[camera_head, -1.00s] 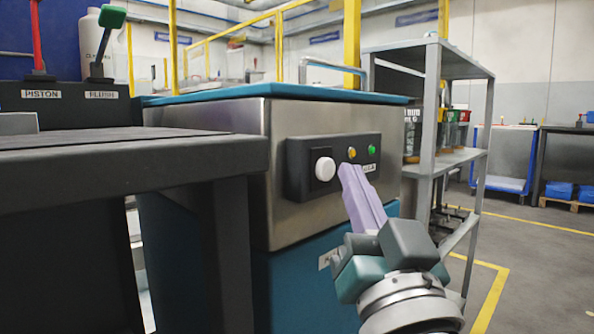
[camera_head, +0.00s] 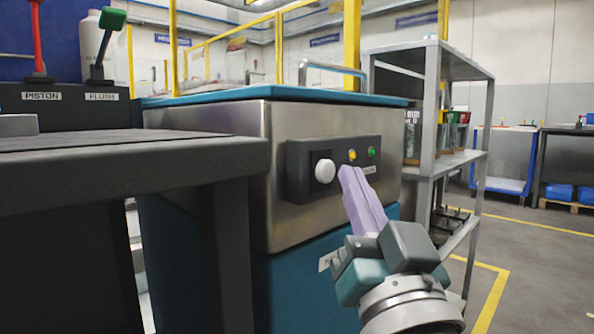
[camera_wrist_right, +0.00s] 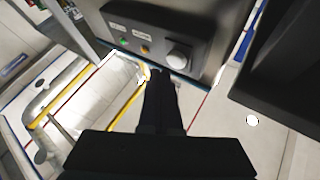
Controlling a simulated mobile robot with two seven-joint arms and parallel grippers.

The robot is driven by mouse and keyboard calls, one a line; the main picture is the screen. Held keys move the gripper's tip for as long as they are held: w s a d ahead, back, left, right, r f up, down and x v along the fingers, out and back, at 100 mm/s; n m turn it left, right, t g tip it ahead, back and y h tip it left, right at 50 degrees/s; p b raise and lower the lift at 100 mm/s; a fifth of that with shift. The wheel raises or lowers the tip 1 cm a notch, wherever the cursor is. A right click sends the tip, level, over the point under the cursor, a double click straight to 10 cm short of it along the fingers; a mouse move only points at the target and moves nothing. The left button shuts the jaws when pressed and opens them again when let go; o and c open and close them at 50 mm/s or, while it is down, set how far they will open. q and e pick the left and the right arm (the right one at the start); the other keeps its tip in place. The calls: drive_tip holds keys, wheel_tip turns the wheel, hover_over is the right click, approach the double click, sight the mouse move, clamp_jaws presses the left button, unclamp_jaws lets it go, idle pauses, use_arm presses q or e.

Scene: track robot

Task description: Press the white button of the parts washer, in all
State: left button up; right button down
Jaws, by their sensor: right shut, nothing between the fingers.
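The parts washer (camera_head: 225,125) is a steel cabinet with a blue lid and a teal lower body. Its dark control panel (camera_head: 300,160) carries the round white button (camera_head: 324,171), which stands out from the panel. My right gripper (camera_head: 346,172) is shut and empty, with its lilac fingers pointing up toward the panel, below and right of the button. In the right wrist view the white button (camera_wrist_right: 180,56) is just beyond and slightly right of the dark fingertips (camera_wrist_right: 158,72). I cannot tell whether they touch the panel. My left gripper is not in view.
An amber light (camera_head: 352,155) and a green light (camera_head: 371,152) sit right of the button. A dark bench (camera_head: 130,165) juts out at the left, near the panel. A grey shelf rack (camera_head: 432,110) stands at the right. Open floor (camera_head: 545,260) lies beyond it.

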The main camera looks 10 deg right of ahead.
drive_tip(key=shift+w, duration=0.1)
idle(0.7)
drive_tip(key=shift+w+a, duration=0.25)
drive_tip(key=shift+w+a+b, duration=0.25)
drive_tip(key=shift+w+b, duration=0.05)
idle(0.8)
drive_tip(key=shift+s+d, duration=0.1)
drive_tip(key=shift+s+d+p, duration=0.4)
drive_tip(key=shift+s+p, duration=0.15)
drive_tip(key=shift+p, duration=0.05)
